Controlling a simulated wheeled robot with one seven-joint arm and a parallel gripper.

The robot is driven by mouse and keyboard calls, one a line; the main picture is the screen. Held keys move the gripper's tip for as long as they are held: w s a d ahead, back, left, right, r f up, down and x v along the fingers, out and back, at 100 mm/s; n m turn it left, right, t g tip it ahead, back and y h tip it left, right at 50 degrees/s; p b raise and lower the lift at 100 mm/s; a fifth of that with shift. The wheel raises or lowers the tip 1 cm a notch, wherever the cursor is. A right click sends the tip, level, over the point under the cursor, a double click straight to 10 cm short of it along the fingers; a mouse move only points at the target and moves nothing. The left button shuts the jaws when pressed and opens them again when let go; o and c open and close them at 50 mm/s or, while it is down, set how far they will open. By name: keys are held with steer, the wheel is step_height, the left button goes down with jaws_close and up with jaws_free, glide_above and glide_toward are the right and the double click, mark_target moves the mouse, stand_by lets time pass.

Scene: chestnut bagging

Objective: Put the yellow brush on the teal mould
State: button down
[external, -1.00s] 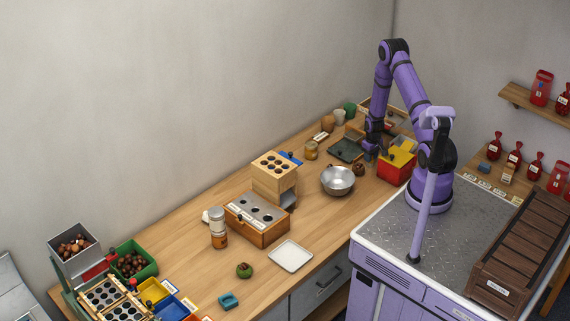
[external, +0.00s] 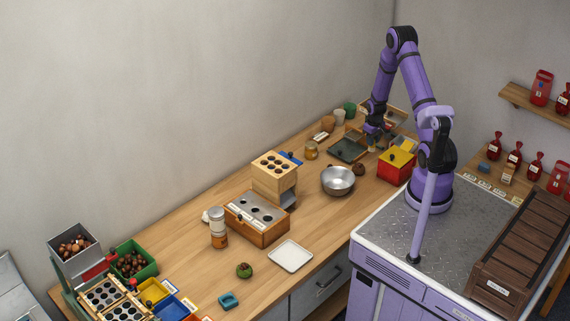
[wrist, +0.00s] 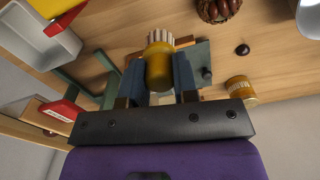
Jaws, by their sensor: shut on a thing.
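My gripper is shut on the yellow brush (wrist: 159,68); it has a rounded yellow body and pale bristles pointing away from the jaws. In the external view my gripper (external: 373,141) is at the far end of the bench, near the dark green tray (external: 348,149), and the brush is too small to make out there. In the wrist view the tray (wrist: 203,58) lies behind the brush. A small teal block with a recess, the teal mould (external: 229,301), lies at the bench's near front edge, far from my gripper. It does not show in the wrist view.
A red box with a yellow top (external: 396,167) stands beside my gripper. A metal bowl (external: 338,180), a wooden block tower (external: 274,181), a wooden box with holes (external: 257,220) and a white plate (external: 290,256) stand between gripper and mould. A green chestnut-like item (external: 244,271) sits near the mould.

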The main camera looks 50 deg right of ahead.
step_height(320, 180, up, 19)
steer(key=w+a+n, duration=0.2)
steer(key=w+a, duration=0.2)
steer(key=a, duration=0.7)
steer(key=w+a+n, duration=0.2)
steer(key=w+a, duration=0.2)
steer(key=a, duration=0.6)
steer(key=w+a+n, duration=0.3)
steer(key=w+a, duration=0.1)
steer(key=a, duration=0.7)
steer(key=s+a+n, duration=0.1)
steer(key=a+n, duration=0.1)
steer(key=a, duration=1.3)
steer(key=s+a+n, duration=0.2)
steer(key=s+a, duration=0.4)
steer(key=a, duration=0.6)
steer(key=s+a+n, duration=0.3)
steer(key=s+a, duration=0.3)
steer(key=a, duration=0.6)
steer(key=s+a+n, duration=0.4)
steer(key=s+a, duration=1.3)
steer(key=s, duration=0.3)
glide_toward(228, 299)
steer(key=shift+w+f, duration=0.1)
steer(key=shift+f, duration=1.75)
